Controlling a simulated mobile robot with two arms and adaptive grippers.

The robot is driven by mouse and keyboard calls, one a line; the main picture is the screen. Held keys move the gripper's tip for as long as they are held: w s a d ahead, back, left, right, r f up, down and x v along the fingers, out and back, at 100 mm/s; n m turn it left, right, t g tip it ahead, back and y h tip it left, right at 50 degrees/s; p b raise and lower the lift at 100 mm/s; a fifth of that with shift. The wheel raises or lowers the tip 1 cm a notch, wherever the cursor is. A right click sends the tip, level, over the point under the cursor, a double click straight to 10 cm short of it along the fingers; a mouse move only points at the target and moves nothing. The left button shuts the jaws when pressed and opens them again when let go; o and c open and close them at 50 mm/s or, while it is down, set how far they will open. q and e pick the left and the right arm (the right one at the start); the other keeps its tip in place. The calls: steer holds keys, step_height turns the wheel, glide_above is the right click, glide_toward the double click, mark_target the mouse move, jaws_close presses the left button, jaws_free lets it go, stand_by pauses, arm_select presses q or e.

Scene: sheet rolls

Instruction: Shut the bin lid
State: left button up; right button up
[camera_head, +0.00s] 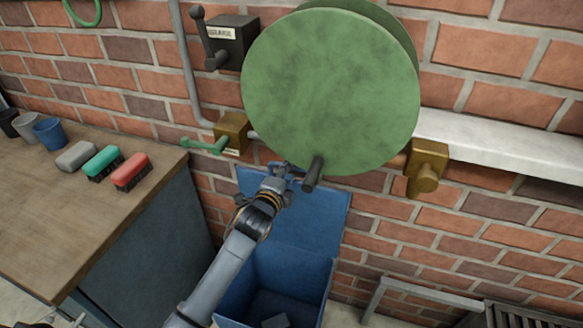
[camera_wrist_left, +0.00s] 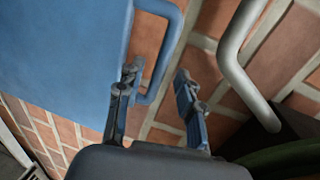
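The blue bin (camera_head: 324,289) stands on the floor below the green roll, open at the top, with a small grey thing inside. Its blue lid (camera_head: 320,215) is raised, leaning back by the brick wall. The lid also fills the upper left of the left wrist view (camera_wrist_left: 60,60), where its blue loop handle (camera_wrist_left: 172,45) sticks out from the edge. My left gripper (camera_head: 285,169) is at the lid's upper edge. In the left wrist view its two fingers (camera_wrist_left: 157,88) are apart, with the handle's near end between them.
A big green roll (camera_head: 330,90) with a dark crank knob (camera_head: 314,174) hangs just above my left gripper. A wooden workbench (camera_head: 60,215) with brushes and cups stands left. A grey bench frame (camera_head: 420,293) is at the lower right.

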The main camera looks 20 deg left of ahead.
arm_select(q)
steer(key=shift+w+f, duration=0.15)
steer(key=shift+w, duration=0.65)
steer(key=shift+w+f, duration=0.15)
steer(key=shift+w, duration=0.6)
jaws_close()
